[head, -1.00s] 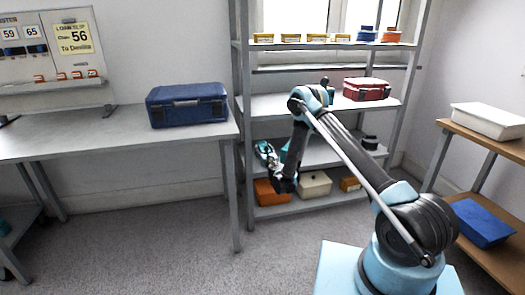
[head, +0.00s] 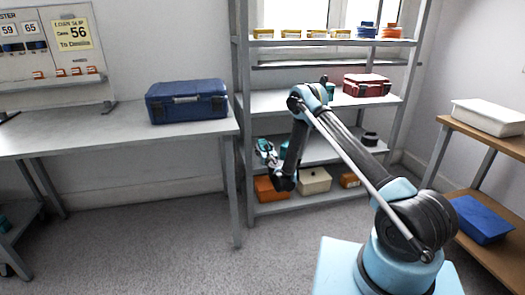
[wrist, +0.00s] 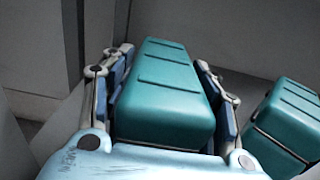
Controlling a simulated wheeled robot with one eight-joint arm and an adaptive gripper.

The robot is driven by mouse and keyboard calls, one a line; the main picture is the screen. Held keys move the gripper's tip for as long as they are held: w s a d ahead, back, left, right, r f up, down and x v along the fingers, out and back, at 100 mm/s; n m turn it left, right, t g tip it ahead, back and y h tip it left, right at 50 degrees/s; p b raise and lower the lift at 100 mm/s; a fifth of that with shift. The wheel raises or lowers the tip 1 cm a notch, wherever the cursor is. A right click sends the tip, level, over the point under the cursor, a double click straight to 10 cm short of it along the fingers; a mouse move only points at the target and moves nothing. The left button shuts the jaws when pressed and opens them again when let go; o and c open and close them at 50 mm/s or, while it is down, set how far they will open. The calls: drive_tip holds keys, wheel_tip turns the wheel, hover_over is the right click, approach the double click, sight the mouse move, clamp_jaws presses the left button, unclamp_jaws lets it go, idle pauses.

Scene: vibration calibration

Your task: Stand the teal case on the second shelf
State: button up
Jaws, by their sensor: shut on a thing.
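In the wrist view a teal case (wrist: 168,95) with a ribbed top lies between the two blue-padded fingers of my gripper (wrist: 168,88), which is shut on it. A second teal case (wrist: 292,120) stands just to the right, outside the fingers. In the head view my gripper (head: 265,152) is at the second shelf (head: 318,152) counted from the bottom, near the left post. A teal patch (head: 284,149) shows beside it, partly behind my arm. I cannot tell whether the held case touches the shelf.
The shelf below holds an orange bin (head: 270,188), a cream bin (head: 314,180) and a small orange box (head: 349,180). A dark round item (head: 370,139) sits farther right on the second shelf. A red case (head: 367,85) is one shelf above. A blue case (head: 187,102) stands on the left table.

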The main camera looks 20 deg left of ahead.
drive_tip(key=shift+f, duration=0.15)
drive_tip(key=o, duration=1.7)
drive_tip(key=shift+c, duration=0.2)
